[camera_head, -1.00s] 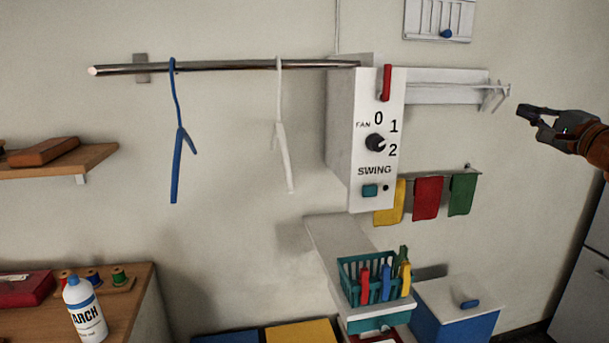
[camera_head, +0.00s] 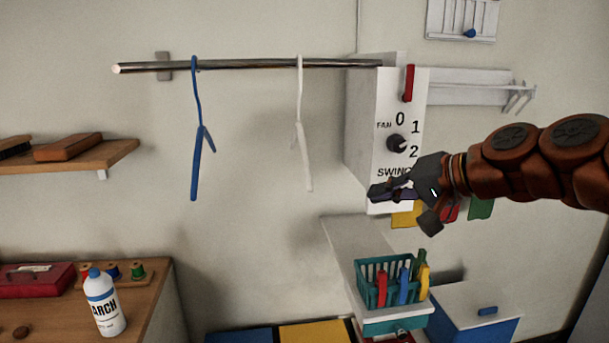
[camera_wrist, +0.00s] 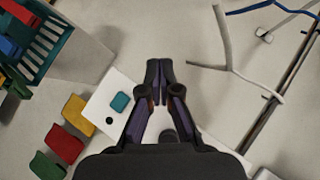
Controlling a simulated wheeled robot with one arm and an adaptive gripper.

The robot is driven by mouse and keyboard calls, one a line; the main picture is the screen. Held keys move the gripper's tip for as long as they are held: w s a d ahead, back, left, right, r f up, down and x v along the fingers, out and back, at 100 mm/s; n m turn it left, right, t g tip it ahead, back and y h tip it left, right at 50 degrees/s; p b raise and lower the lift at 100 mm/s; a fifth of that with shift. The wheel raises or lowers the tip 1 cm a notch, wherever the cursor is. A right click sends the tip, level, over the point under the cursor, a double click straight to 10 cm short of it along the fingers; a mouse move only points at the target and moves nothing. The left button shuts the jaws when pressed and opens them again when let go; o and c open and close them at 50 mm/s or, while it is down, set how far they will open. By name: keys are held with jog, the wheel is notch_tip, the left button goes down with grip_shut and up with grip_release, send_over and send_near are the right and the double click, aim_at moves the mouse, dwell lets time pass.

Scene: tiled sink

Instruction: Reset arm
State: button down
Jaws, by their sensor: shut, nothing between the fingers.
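My gripper (camera_head: 385,192) is shut and empty. In the head view it is at the right of centre, in front of the lower part of the white fan control box (camera_head: 362,120). It hides the swing button there and part of the cloths behind. My orange arm reaches in from the right edge. In the wrist view the shut fingers of my gripper (camera_wrist: 158,72) point up the picture, with the control box (camera_wrist: 108,88) and its teal button (camera_wrist: 121,102) to the left of them.
A metal rail (camera_head: 240,65) carries a blue hanger (camera_head: 196,130) and a white hanger (camera_head: 301,130). Below are a teal basket (camera_head: 372,290) of pegs, a blue box (camera_head: 480,330) and a white bottle (camera_head: 104,305). A wooden shelf (camera_head: 110,157) is at left.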

jog(key=s+a+f+n+g+h, duration=0.2)
jog(key=s+f+g, duration=0.1)
jog(key=s+f, duration=0.45)
jog(key=s+a+f+n+g+h, duration=0.1)
jog(key=s+a+f+g+h, duration=0.1)
jog(key=s+f, duration=0.5)
jog(key=s+d+f+g+h, duration=0.2)
jog(key=s+d+f, duration=0.2)
jog(key=s+f, duration=0.3)
jog(key=s+d+f+g+h, duration=0.3)
jog(key=s+f, duration=0.4)
jog(key=s, duration=0.3)
jog(key=shift+s+d+f, duration=0.25)
jog(key=shift+s+d, duration=0.05)
jog(key=shift+d, duration=0.55)
jog(key=c, duration=1.8)
grip_release()
jog(key=shift+c, duration=0.2)
